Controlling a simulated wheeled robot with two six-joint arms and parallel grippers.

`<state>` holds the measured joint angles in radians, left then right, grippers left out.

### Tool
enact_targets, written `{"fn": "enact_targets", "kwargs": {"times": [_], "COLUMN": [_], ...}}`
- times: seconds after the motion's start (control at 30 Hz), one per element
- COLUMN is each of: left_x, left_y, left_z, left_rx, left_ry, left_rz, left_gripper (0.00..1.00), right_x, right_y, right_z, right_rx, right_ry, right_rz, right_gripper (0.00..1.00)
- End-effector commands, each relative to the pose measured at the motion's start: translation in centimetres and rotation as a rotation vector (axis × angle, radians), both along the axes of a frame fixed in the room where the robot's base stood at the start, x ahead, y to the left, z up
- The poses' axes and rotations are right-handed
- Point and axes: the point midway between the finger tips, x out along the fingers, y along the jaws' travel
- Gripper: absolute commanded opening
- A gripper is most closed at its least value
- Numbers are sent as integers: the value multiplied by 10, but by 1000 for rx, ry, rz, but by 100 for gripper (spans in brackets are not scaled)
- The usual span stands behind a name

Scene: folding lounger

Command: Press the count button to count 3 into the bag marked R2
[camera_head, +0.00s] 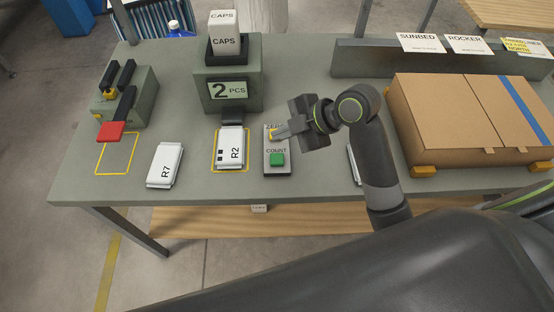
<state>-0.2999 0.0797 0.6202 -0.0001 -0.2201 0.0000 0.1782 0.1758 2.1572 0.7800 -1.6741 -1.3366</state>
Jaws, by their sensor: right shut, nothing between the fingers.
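The counter machine (228,95) has a display (227,90) reading "2 PCS" and a bin marked CAPS on top. The white bag marked R2 (231,160) lies below its spout, inside a yellow outline. Right of the bag is a button panel (277,168) with a green COUNT button (277,159) and a yellow button under the label ZERO. My right gripper (280,133) is shut and empty. Its fingertips are over the panel's upper part, by the yellow button and behind the green one; contact cannot be told. My left gripper is not in view.
A white bag marked R7 (164,165) lies left of R2. Another white bag (353,165) is partly hidden by my right arm. A device with a red paddle (111,131) stands at the left. A large cardboard box (450,115) fills the right side. Name cards stand behind it.

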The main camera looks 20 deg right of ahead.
Motion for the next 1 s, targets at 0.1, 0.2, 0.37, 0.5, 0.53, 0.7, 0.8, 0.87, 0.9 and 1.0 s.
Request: {"fn": "enact_targets", "kwargs": {"times": [0.1, 0.2, 0.37, 0.5, 0.53, 0.7, 0.8, 0.87, 0.9, 1.0], "left_x": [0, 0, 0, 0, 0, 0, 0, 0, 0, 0], "left_y": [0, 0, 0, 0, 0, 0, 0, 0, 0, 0], "left_z": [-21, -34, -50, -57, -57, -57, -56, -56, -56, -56], "left_rx": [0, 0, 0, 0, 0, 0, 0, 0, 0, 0], "left_ry": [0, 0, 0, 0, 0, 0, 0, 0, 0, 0], "left_rz": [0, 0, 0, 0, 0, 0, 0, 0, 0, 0], "left_gripper": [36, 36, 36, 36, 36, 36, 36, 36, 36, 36], "right_x": [0, 0, 0, 0, 0, 0, 0, 0, 0, 0], "right_y": [0, 0, 0, 0, 0, 0, 0, 0, 0, 0], "right_z": [-23, -37, -56, -65, -65, -65, -65, -65, -65, -65], "right_rx": [0, 0, 1, 1, 1, 0, 0, 0, 0, 0], "right_ry": [1, 1, 1, -1, -1, -1, 0, 0, 0, 0], "right_rz": [0, -1, 0, 0, 0, -1, 0, 0, 0, 0], "right_gripper": [0, 0, 0, 0, 0, 0, 0, 0, 0, 0]}}
